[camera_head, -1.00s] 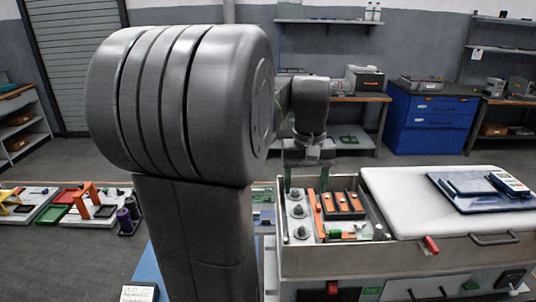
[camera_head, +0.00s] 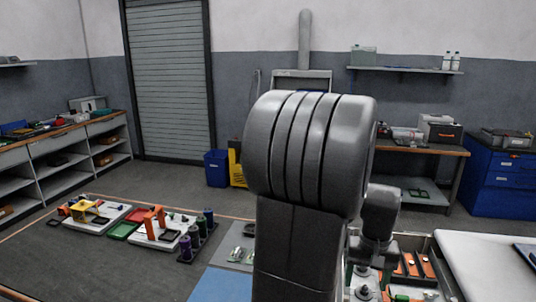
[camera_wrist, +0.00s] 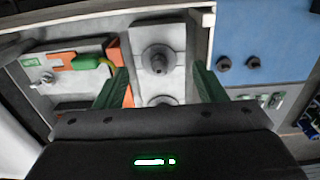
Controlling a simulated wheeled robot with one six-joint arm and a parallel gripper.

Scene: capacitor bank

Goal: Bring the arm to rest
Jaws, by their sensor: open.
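My gripper (camera_wrist: 160,88) is open in the wrist view, its two green fingers apart with nothing held between them. Below and between the fingers is a grey block with a dark round terminal (camera_wrist: 158,60). I cannot tell from these views how high the fingers are above the block.
In the wrist view a green connector (camera_wrist: 86,62) lies left of the fingers, and a blue panel (camera_wrist: 270,25) lies to the right. In the head view the bank's white lid (camera_head: 485,265) is right of the bay.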

